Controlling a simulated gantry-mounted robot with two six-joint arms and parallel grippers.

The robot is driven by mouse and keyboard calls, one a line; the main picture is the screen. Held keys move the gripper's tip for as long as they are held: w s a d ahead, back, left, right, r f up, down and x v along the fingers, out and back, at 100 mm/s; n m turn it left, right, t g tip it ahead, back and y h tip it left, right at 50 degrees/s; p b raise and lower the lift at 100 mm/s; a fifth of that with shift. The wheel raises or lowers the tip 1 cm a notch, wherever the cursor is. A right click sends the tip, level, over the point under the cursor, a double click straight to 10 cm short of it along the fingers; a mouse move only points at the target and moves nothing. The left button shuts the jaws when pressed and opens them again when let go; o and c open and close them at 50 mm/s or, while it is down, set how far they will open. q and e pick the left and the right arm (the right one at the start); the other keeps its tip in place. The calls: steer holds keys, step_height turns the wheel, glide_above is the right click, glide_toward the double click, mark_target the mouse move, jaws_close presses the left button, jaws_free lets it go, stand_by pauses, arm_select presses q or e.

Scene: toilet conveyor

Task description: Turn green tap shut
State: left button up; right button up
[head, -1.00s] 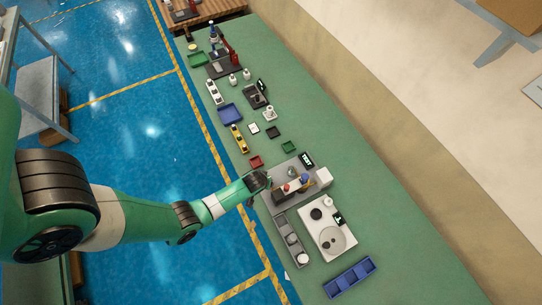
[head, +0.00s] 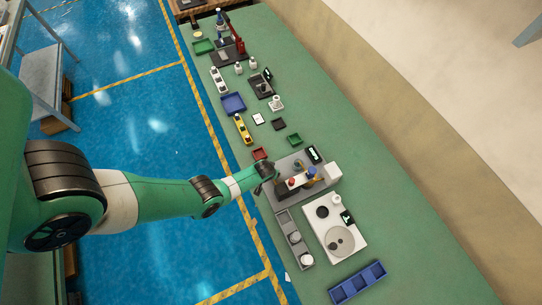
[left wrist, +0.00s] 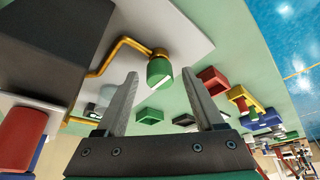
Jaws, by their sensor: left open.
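The green tap handle (left wrist: 160,70) is a short green cylinder on a bent brass pipe (left wrist: 110,52), in the upper middle of the left wrist view. It has a pale mark on its face. My left gripper (left wrist: 159,82) is open, with its two fingers spread either side of the handle in the picture. I see no contact, and the handle looks a little beyond the tips. In the head view my left gripper (head: 266,170) is at the left edge of the grey tap station (head: 283,165). The handle is too small to make out there. My right gripper is not in view.
Red (head: 292,182) and blue (head: 312,171) knobs and a white block (head: 333,172) stand on the same station. A red tray (head: 260,153) lies just behind my gripper. A white plate with a round dish (head: 340,240) is in front. The bench's right side is clear.

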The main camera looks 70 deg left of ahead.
arm_select(q)
steer(key=shift+c, duration=0.2)
jaws_close()
